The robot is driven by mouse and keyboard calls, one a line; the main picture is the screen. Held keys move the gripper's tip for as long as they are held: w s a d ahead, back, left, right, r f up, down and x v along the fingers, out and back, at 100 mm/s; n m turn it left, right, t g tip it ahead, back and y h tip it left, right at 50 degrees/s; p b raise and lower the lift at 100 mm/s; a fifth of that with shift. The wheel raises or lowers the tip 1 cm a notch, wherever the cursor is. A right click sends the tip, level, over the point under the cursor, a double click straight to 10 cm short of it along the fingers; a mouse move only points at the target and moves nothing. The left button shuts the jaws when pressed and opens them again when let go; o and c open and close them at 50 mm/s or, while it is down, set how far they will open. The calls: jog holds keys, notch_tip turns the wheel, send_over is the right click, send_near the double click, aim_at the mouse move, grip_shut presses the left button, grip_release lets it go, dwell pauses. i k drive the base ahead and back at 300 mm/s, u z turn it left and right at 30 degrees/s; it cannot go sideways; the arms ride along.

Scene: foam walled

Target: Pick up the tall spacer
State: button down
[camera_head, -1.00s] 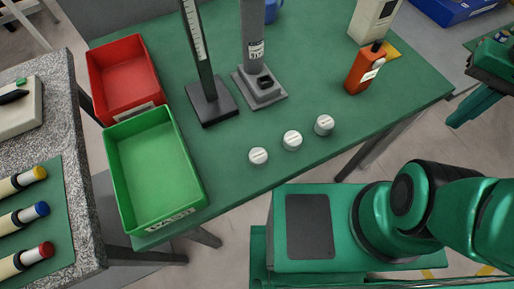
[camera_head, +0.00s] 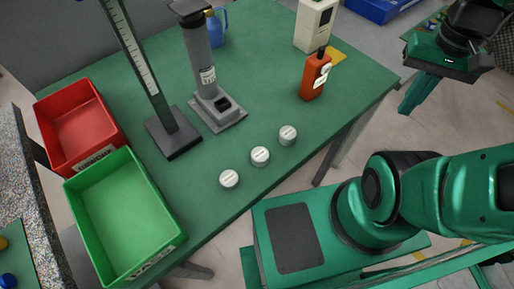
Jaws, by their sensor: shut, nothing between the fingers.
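Three white, round spacers stand in a slanting row near the front edge of the green table: a left one (camera_head: 229,179), a middle one (camera_head: 260,156) and a right one (camera_head: 288,135). They look alike from above. The right one seems to show a little more side wall, but I cannot tell their heights surely. My gripper (camera_head: 414,97) is at the upper right, beyond the table's right edge, well apart from the spacers. It is shut and empty, its tips seen only in part.
A green bin (camera_head: 171,255) and a red bin (camera_head: 121,134) stand at the left. Table around the spacers is clear.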

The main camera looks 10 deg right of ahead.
aim_at(288, 134)
jog(key=z, duration=0.25)
jog(key=k, duration=1.55)
jog(key=u, duration=1)
jog(key=i, duration=1)
jog(key=u, duration=0.05)
